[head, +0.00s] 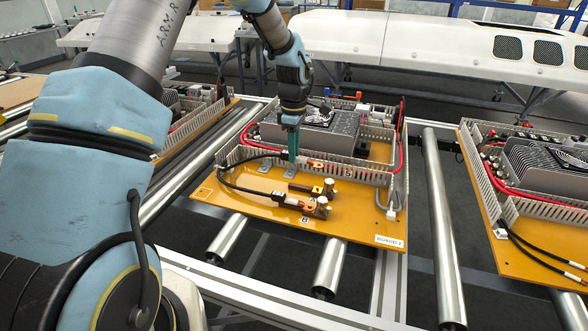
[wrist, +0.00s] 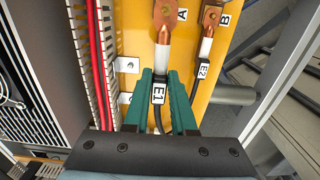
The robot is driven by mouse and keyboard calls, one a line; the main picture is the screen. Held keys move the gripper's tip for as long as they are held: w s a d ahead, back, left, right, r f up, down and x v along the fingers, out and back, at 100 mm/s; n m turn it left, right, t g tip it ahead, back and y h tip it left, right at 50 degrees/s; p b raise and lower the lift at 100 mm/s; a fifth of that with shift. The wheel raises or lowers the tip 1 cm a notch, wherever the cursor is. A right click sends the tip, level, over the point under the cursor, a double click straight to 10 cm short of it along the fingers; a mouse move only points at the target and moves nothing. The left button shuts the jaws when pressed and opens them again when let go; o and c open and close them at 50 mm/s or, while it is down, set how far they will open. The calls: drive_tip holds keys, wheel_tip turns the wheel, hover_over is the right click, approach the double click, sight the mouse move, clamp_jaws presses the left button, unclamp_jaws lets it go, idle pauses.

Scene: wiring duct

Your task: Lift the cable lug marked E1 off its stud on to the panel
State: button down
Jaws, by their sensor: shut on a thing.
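The E1 lug (wrist: 165,20) has a white sleeve and copper end and points away from my gripper. In the head view the E1 lug (head: 314,163) appears raised above the yellow panel (head: 255,207), apart from the silver-topped stud post (head: 328,186) near label A (head: 348,172). The wrist view cuts off its tip. The E2 lug (wrist: 206,45) lies beside it at post B, where a second post (head: 322,207) stands.
A slotted grey duct wall (head: 340,168) runs behind the posts, with red cables (wrist: 98,60) beyond it. Grey tabs (head: 290,173) sit on the panel near my fingers. The panel's front left is mostly clear. Metal rollers (head: 440,220) lie around the board.

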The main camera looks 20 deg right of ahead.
drive_tip(key=shift+r, duration=0.75)
drive_tip(key=shift+r, duration=0.2)
drive_tip(key=shift+r+p, duration=1.25)
drive_tip(key=shift+r, duration=0.5)
drive_tip(key=shift+f, duration=0.1)
